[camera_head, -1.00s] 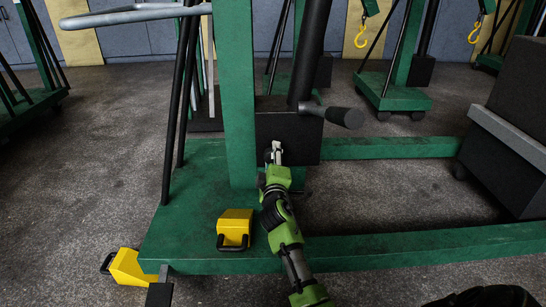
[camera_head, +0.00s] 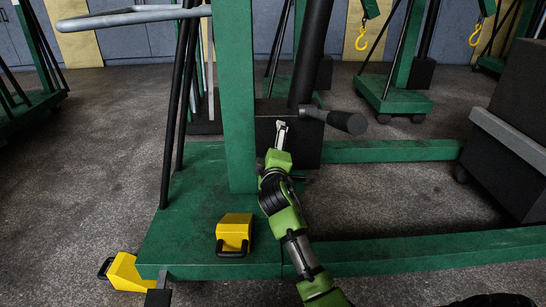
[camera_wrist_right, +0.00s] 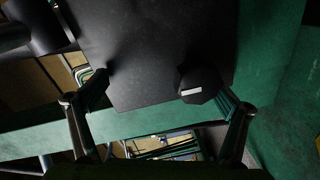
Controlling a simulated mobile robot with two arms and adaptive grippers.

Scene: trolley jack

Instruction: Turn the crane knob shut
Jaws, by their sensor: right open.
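The crane knob (camera_wrist_right: 201,84) is a small dark faceted knob with a white mark, on the face of the black pump block (camera_wrist_right: 150,45) in the right wrist view. In the head view the block (camera_head: 308,142) sits at the foot of the green mast; I cannot make out the knob there, where my gripper covers part of the block. My right gripper (camera_head: 281,132) is open in front of the block. In the right wrist view its fingers (camera_wrist_right: 163,92) stand apart, with the knob between them in the picture, closer to the right finger. My left gripper is not in view.
A pump handle with a black grip (camera_head: 347,122) sticks out just right of my gripper. The green crane base (camera_head: 195,200) carries a yellow wheel chock (camera_head: 235,232); another chock (camera_head: 127,272) is at the lower left. A dark cabinet (camera_head: 515,130) stands at the right.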

